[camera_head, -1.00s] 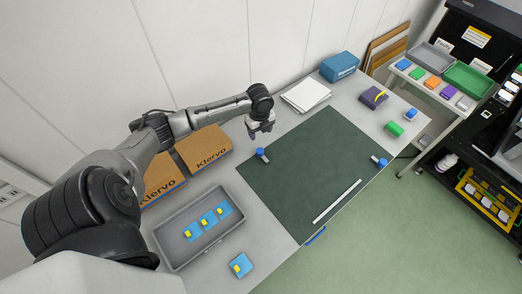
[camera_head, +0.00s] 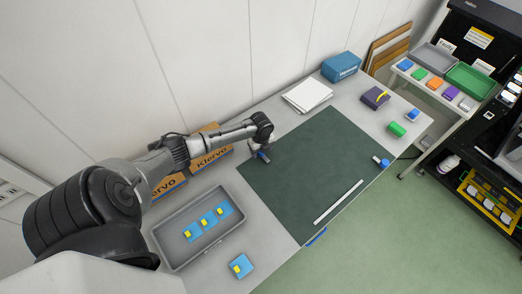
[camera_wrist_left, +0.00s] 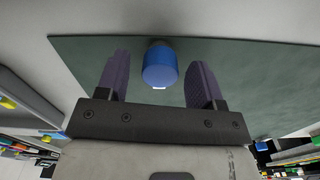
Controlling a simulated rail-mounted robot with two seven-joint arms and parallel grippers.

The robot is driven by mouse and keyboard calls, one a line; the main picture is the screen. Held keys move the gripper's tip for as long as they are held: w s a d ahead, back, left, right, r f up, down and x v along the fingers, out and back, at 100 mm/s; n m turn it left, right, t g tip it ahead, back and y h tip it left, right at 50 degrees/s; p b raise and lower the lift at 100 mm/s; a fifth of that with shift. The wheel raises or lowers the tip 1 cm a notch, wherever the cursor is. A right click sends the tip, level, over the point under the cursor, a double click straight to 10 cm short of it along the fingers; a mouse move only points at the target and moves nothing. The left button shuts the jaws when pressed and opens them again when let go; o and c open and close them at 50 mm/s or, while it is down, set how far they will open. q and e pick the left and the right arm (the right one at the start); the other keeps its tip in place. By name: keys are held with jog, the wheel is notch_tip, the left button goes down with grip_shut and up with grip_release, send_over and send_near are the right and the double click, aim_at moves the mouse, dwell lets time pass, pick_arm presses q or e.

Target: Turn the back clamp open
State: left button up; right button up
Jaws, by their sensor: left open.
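The back clamp (camera_wrist_left: 160,65) has a round blue knob and sits at the back edge of the dark green cutting mat (camera_head: 320,165). My left gripper (camera_head: 262,156) is over it. In the left wrist view the knob lies between the two open fingers of my left gripper (camera_wrist_left: 158,82), with a gap on each side. In the head view the gripper mostly hides this clamp. A second blue clamp (camera_head: 381,162) sits at the mat's front right edge. My right gripper is not in view.
A grey tray (camera_head: 170,262) with blue and yellow items and a loose blue item (camera_head: 241,265) lie left of the mat. Cardboard boxes (camera_head: 212,150) stand by the wall behind my left arm. A white ruler (camera_head: 338,202) lies on the mat, which is otherwise clear.

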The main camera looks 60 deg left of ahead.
pick_arm(q)
jog(key=shift+f, duration=0.15)
jog(key=shift+c, duration=0.4)
jog(key=c, duration=0.8)
jog(key=shift+c, duration=0.2)
